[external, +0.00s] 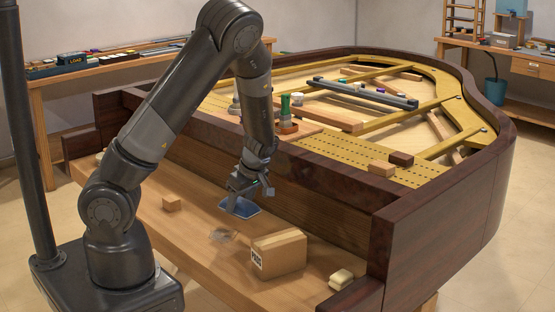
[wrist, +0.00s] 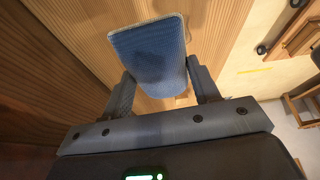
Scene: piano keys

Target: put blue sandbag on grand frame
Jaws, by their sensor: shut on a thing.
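The blue sandbag (external: 240,207) is between the fingers of my gripper (external: 246,190), over the wooden key-bed shelf at the front of the piano. In the wrist view the blue sandbag (wrist: 150,52) is a flat blue fabric pad, held between the two fingers of my gripper (wrist: 163,88). I cannot tell how far it is above the shelf. The grand frame (external: 408,176) is the gold metal frame inside the open piano, behind and to the right of my gripper.
A cardboard box (external: 279,254) stands on the shelf right of my gripper. The dark piano rim (external: 385,235) rises at right. Small blocks (external: 381,168) and a dark bar (external: 365,93) lie inside the piano.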

